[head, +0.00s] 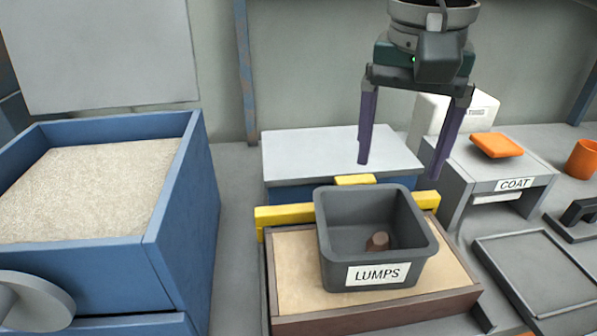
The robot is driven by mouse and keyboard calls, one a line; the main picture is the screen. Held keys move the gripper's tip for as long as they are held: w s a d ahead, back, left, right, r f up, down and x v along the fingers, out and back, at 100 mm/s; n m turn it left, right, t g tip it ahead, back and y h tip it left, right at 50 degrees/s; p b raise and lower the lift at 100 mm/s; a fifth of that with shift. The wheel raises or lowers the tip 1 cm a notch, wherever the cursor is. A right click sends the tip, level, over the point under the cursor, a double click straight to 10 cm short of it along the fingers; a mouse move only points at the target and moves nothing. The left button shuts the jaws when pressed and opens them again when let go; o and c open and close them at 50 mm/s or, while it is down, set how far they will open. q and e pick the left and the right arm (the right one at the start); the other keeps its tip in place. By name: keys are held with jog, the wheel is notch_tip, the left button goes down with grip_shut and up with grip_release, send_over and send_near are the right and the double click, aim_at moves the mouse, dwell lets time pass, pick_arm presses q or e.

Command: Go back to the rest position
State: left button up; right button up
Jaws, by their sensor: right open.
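My right gripper (403,160) hangs down from the top of the head view. Its two purple fingers are spread wide with nothing between them. It is over the back part of a dark grey bin labelled LUMPS (338,246), and the bin's rim looks clear of the fingers. A small brown lump (377,241) lies inside the bin. My left gripper is not in view.
A blue box of pale grains (175,200) stands at the left. The bin sits on a wooden tray (290,262) with a yellow bar (285,215). At the right are a grey COAT stand (462,190), an orange block (496,144), an orange cup (584,160) and a flat grey tray (530,275).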

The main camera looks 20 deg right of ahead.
jog(key=shift+r, duration=0.1)
dwell(0.3)
jog(key=s+a+f+n+t+y+p, duration=0.1)
jog(key=s+a+f+n+y+p, duration=0.15)
jog(key=s+a+n+p, duration=0.55)
jog(key=s+d+r+n+t+h+p, duration=0.1)
jog(key=s+d+r+n+t+p, duration=0.15)
jog(key=s, duration=0.85)
pick_arm(q)
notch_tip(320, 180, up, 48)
jog(key=p, duration=3.7)
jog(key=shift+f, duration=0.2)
pick_arm(e)
notch_tip(320, 180, up, 38)
jog(key=shift+s+d+r+g, duration=0.2)
jog(key=shift+s+r+g, duration=0.05)
jog(key=shift+s+g, duration=0.2)
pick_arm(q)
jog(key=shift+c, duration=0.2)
